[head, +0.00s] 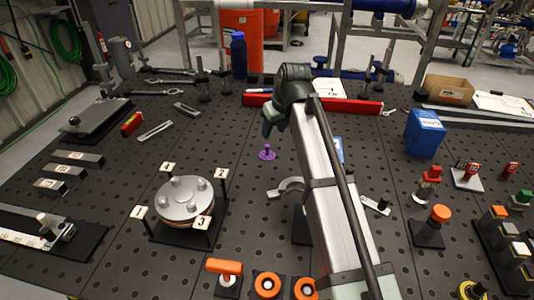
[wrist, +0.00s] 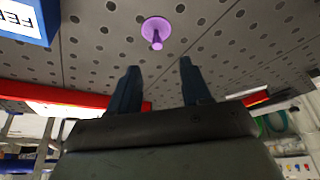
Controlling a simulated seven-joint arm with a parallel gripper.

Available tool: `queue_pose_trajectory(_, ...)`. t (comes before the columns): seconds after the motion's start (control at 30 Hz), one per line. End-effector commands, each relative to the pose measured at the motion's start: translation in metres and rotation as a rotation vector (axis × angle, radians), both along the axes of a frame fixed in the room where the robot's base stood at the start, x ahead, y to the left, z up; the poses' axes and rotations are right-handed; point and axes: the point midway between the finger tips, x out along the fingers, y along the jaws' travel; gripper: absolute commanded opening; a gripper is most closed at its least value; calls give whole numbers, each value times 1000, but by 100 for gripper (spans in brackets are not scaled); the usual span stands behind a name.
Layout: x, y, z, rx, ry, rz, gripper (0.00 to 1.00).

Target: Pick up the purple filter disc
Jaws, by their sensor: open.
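The purple filter disc (head: 267,154) lies flat on the dark perforated table in the head view, with a small stem standing up from its middle. It also shows in the wrist view (wrist: 156,30), ahead of the fingers and roughly between their lines. My gripper (head: 268,128) is above the table, just beyond the disc in the head view. In the wrist view its two dark fingers (wrist: 158,68) are apart with nothing between them. The disc is fully visible and not touched by the fingers.
A red bar (head: 350,104) lies behind my gripper. A round bolted flange (head: 184,198) with numbered tags stands front left. The table around the disc is mostly clear.

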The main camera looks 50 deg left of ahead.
Motion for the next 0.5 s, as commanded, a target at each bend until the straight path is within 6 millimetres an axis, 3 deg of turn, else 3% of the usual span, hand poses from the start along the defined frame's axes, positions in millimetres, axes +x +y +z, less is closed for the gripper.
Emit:
queue_pose_trajectory(0.3,2,20,-47,-1,1,-1,48)
queue_pose_trajectory(0.5,2,25,-60,1,0,-1,48)
